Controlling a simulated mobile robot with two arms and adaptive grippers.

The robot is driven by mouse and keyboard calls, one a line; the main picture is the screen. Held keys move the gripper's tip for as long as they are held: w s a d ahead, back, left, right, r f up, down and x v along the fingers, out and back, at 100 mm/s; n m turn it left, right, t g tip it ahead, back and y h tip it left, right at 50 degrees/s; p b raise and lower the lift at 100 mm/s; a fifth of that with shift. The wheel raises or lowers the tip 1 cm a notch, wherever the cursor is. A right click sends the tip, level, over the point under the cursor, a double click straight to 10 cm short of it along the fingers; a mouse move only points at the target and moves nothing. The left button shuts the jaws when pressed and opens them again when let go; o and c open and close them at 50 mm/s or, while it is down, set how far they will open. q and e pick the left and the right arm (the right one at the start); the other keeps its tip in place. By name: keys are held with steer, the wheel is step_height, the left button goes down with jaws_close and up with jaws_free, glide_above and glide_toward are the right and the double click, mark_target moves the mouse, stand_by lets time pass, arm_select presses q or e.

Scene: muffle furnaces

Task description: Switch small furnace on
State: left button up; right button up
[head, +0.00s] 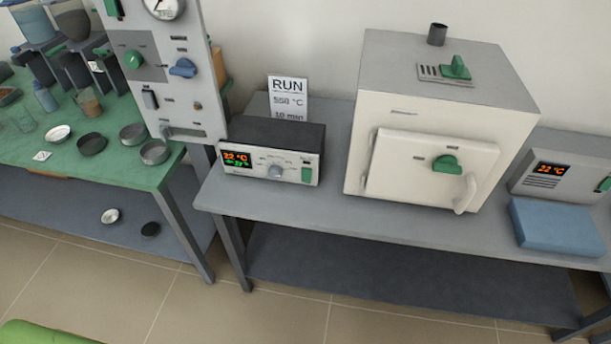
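A white box furnace (420,120) stands on the grey bench. Its front door is shut and carries a green knob (447,164) and a pale handle (466,194). A green part (456,68) and a vent stub (437,34) are on its top. To its left is a control box (266,150) with a lit display (238,160) reading 22 °C above a green line, a grey dial (275,172) and a green switch (307,172). I cannot tell the switch's position. Which furnace is the small one is not marked. Neither gripper is in view.
A sign (288,97) reads RUN, 550 °C, 10 min. Right is another lit controller (545,178), cut by the edge, behind a blue block (556,226). Left are a tall grey panel (175,75) and a green table (100,165) with dishes.

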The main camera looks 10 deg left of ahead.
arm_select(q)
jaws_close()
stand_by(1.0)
